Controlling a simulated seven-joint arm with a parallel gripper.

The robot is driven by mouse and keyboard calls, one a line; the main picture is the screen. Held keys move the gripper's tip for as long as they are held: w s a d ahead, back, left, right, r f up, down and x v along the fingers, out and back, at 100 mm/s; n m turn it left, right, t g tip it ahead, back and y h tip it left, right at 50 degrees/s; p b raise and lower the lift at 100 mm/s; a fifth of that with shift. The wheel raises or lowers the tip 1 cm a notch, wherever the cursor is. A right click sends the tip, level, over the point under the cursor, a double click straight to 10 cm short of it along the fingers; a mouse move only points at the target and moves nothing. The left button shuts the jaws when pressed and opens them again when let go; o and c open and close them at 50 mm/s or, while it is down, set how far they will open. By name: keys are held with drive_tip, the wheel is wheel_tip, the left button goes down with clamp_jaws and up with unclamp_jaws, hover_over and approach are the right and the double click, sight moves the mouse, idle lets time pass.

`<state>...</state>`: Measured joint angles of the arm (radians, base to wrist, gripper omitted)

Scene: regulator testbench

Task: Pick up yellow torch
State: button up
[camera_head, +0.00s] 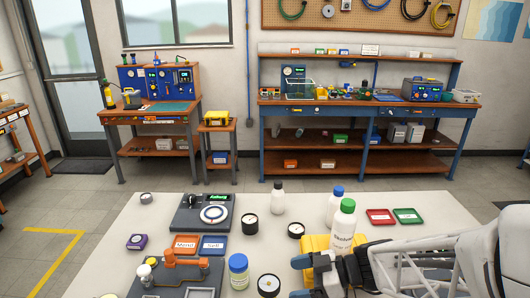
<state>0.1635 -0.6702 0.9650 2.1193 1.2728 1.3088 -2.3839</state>
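I cannot clearly make out a yellow torch. A yellow-and-black upright item (107,95) stands at the left end of the far left workbench; it is too small to tell what it is. A yellow object (316,243) is on the near table, partly hidden behind my gripper, so its shape is unclear. My gripper (303,277) reaches in from the right at the table's front, just in front of that yellow object. Its dark fingers overlap the object in view; I cannot tell whether they touch it.
On the near table, white bottles with green (343,229) and blue (334,206) caps stand close behind my gripper. A blue-capped jar (238,271) and round gauge (268,285) are to its left. Red (380,217) and green (408,216) trays lie at right.

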sight(272, 283)
drive_tip(key=shift+a, duration=0.15)
drive_tip(key=shift+x, duration=1.15)
drive_tip(key=shift+a+f, duration=0.1)
drive_tip(key=shift+a, duration=0.05)
drive_tip(key=shift+x, duration=2.4)
drive_tip(key=shift+c, duration=0.2)
drive_tip(key=c, duration=1.5)
